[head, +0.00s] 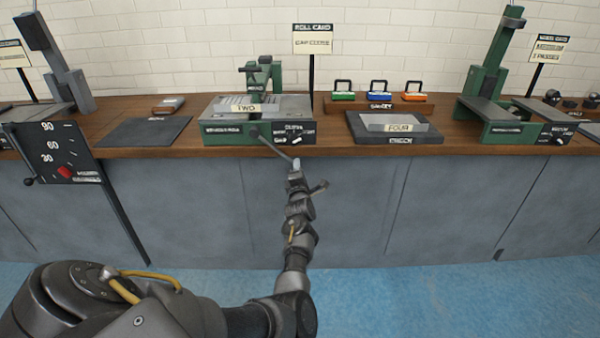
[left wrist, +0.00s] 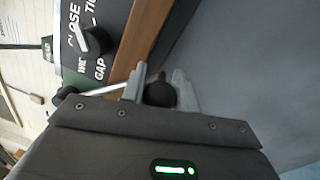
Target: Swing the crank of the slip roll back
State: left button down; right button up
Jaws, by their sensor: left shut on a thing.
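The slip roll (head: 229,133) is a green bench machine with a card marked TWO on its top. Its crank (head: 272,144) leaves a dark hub at the front and slants down to the right, past the bench edge. In the left wrist view the crank's pale rod (left wrist: 104,91) runs from the hub to a dark round knob (left wrist: 160,94). My left gripper (head: 296,166) is shut on that knob, with one finger on each side of it in the left wrist view (left wrist: 158,90). The gripper hides part of the knob in the head view. My right gripper is not in view.
A gap dial (head: 294,134) sits on the slip roll's front, right of the crank hub. The angle board (head: 55,152) hangs at the left.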

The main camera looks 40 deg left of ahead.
pick_arm(q)
jog(key=shift+a+r+n, duration=0.1)
jog(key=shift+r+n, duration=0.2)
jog(key=shift+r, duration=0.35)
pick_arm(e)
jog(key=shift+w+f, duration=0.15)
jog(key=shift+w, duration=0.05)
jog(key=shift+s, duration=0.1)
pick_arm(q)
jog(key=c, duration=1.5)
grip_release()
jog(key=o, duration=0.4)
jog(key=shift+f, duration=0.15)
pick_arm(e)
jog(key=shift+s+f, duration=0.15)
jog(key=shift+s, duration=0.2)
pick_arm(q)
jog(key=shift+d, duration=0.2)
